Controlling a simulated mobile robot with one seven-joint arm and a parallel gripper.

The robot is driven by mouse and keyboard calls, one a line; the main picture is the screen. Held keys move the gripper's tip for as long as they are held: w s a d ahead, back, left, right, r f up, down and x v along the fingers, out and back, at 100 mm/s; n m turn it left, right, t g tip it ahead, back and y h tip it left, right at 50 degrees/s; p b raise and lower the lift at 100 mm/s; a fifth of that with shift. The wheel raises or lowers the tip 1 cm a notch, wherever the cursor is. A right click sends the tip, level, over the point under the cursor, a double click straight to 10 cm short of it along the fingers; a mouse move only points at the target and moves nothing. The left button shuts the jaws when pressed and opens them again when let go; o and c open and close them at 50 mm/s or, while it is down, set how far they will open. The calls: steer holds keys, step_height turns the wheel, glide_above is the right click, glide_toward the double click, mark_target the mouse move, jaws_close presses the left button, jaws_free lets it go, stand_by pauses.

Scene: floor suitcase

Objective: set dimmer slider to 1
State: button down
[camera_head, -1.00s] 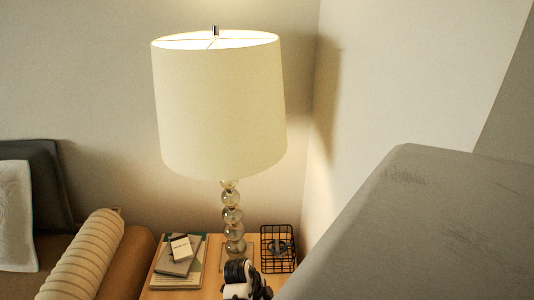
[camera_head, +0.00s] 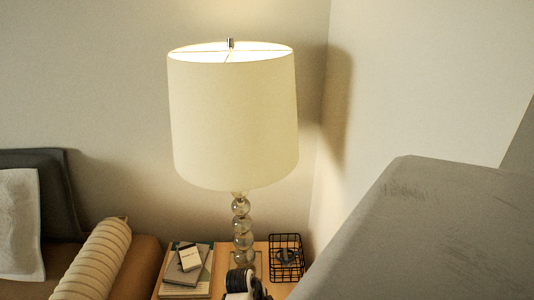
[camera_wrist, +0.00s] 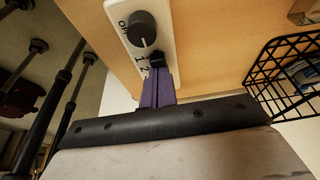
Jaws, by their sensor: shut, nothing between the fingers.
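The dimmer is a pale plate (camera_wrist: 125,22) on a wooden surface in the wrist view. It carries a round dark knob (camera_wrist: 142,28) with a white mark pointing down the picture. Beside it are the printed labels "Off", "1" and "2". My gripper (camera_wrist: 158,64) is shut and empty, its dark tips just below the knob near the "1" and "2". Its fingers cover part of the plate; whether the tips touch the dimmer I cannot tell. In the head view the lamp (camera_head: 235,120) is lit; the dimmer is not visible there.
The bedside table (camera_head: 262,247) holds books (camera_head: 185,275) and a black wire basket (camera_head: 287,258). The basket also shows in the wrist view (camera_wrist: 290,75), right of my gripper. A ribbed bolster (camera_head: 95,258) lies left of the table. Dark metal posts (camera_wrist: 45,110) stand left in the wrist view.

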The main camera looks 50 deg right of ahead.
steer(key=shift+s+d+r+p, duration=0.1)
steer(key=shift+s+d+p, duration=0.1)
steer(key=shift+s+d, duration=0.4)
steer(key=shift+s+d+p, duration=0.15)
steer(key=shift+s+d, duration=0.2)
steer(key=shift+s, duration=0.3)
steer(key=p+v, duration=0.1)
steer(key=v, duration=0.8)
steer(key=shift+s+r+p, duration=0.15)
steer(key=shift+r+p, duration=0.25)
steer(key=shift+d, duration=0.1)
